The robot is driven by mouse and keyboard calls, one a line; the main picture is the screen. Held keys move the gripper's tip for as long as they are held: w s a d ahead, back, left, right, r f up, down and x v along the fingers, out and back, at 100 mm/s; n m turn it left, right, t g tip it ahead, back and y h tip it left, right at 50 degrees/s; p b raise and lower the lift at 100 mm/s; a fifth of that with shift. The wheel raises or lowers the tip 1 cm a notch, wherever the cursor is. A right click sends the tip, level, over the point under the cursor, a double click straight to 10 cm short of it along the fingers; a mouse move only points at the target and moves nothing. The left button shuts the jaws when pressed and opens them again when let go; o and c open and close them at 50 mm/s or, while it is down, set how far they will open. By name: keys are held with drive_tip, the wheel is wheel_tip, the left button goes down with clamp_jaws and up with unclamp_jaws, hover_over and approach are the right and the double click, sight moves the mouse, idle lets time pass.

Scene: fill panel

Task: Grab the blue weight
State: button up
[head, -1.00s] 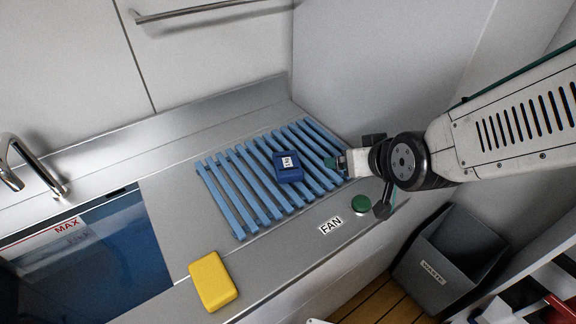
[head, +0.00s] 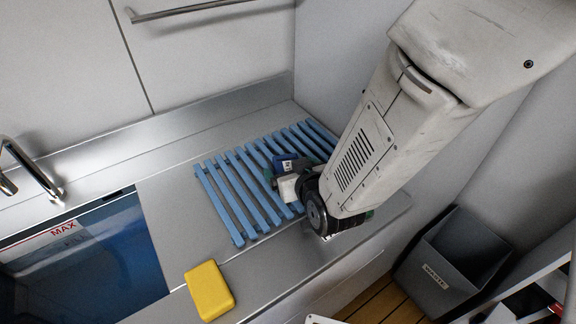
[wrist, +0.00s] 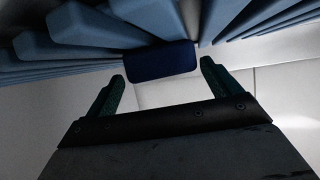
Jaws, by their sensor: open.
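In the wrist view the weight (wrist: 160,62) lies just beyond and between the fingertips, against the slats. My gripper (head: 284,176) is at the rack, at the near side of the weight. Its two green-tipped fingers show apart in the wrist view (wrist: 163,74), with nothing held. I cannot tell whether a finger touches the weight.
A yellow block (head: 209,291) lies on the steel counter (head: 172,205) at the front. A sink with blue water (head: 90,260) and a tap (head: 35,170) are at left. A wall closes off the back. A grey waste bin (head: 450,258) stands below at right.

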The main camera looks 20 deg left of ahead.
drive_tip(key=shift+w+a+f, duration=0.1)
drive_tip(key=shift+w+f, duration=0.05)
drive_tip(key=shift+w, duration=0.1)
drive_tip(key=c, duration=1.8)
drive_tip(key=shift+a, duration=0.1)
clamp_jaws()
